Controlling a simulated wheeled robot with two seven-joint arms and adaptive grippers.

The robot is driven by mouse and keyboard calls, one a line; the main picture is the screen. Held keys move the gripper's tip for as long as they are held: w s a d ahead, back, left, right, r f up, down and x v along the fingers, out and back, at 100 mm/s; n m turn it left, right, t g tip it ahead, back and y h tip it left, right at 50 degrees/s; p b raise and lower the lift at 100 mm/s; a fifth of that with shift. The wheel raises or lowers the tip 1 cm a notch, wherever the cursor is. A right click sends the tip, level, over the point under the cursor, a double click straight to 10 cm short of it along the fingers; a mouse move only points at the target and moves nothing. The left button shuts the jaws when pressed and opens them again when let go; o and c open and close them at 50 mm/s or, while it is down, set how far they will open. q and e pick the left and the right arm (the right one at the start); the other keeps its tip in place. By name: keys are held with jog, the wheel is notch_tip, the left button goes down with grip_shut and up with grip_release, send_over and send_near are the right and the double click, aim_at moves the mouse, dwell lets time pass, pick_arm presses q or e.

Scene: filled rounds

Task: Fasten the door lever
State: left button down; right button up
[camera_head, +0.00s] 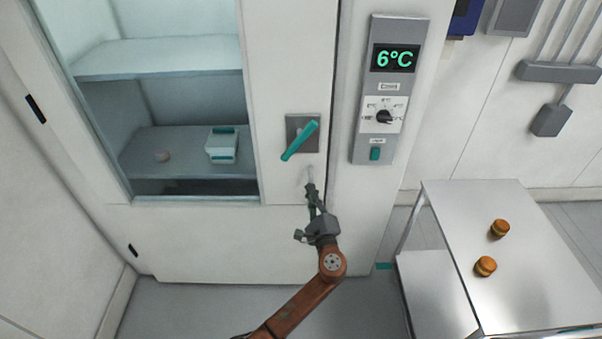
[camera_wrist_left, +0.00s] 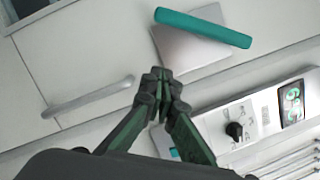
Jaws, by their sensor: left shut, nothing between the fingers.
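The teal door lever (camera_head: 298,143) sits on a grey square plate (camera_head: 293,124) on the white cabinet door. It is tilted, running from upper right to lower left. In the left wrist view the lever (camera_wrist_left: 203,27) crosses the top, in front of its plate (camera_wrist_left: 188,52). My left gripper (camera_head: 311,188) is just below the lever, in front of the door, apart from the lever. Its fingers (camera_wrist_left: 160,80) are together with nothing between them. My right gripper is not in view.
A pale bar handle (camera_wrist_left: 88,97) is on the door beside my fingers. A control panel (camera_head: 386,90) reading 6°C is right of the lever. Shelves (camera_head: 160,58) show through the door's window. A steel table (camera_head: 540,270) with two small orange-brown rounds (camera_head: 485,266) stands at right.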

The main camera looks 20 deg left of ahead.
pick_arm(q)
jog(key=w+a+r+p, duration=0.1)
jog(key=w+a+r, duration=0.2)
jog(key=w+a, duration=0.4)
jog(key=shift+w+a+r+p, duration=0.3)
jog(key=shift+p, duration=0.05)
jog(key=shift+a, duration=0.1)
